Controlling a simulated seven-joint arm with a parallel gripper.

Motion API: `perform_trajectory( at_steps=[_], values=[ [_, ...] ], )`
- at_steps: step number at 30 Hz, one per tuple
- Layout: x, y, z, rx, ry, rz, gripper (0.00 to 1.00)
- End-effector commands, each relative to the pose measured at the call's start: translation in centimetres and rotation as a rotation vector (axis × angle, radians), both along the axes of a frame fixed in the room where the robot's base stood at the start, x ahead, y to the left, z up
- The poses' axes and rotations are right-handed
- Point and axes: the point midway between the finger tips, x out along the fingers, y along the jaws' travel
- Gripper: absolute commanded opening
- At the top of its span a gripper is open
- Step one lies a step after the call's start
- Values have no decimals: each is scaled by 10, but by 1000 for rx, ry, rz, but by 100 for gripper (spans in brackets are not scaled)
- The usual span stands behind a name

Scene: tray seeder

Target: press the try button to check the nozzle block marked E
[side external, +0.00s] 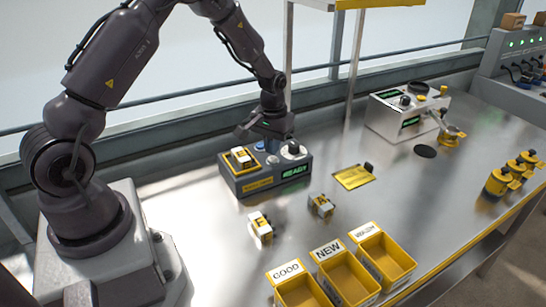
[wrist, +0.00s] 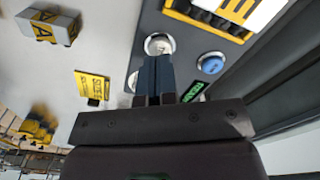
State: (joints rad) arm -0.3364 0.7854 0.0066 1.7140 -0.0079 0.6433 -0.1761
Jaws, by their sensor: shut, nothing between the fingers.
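The tester box (side external: 262,181) stands on the bench with a lit green READY display. A white and yellow nozzle block (side external: 240,158) sits in its left seat. In the wrist view this block (wrist: 245,12) is cut off by the top edge; its black letter looks like E. My gripper (side external: 273,148) is shut and empty, pointing down over the box top. In the wrist view its fingertips (wrist: 156,58) overlap the edge of a pale round button (wrist: 158,44); contact cannot be told. A blue button (wrist: 210,63) is beside the fingers.
Two loose blocks, one white and yellow (side external: 261,227) and one greyer (side external: 321,205), lie before the tester. A yellow card (side external: 353,177) lies to its right. Yellow bins, including GOOD (side external: 297,294) and NEW (side external: 347,279), stand at the front. A white machine (side external: 394,115) stands behind.

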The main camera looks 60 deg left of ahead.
Motion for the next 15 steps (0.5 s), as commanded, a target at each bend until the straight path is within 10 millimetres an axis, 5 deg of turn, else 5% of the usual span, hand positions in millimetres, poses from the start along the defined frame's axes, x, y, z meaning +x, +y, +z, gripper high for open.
perform_trajectory(
  at_steps=[15],
  values=[
    [0, 0, -11, 0, -1, 0, 0]
  ],
)
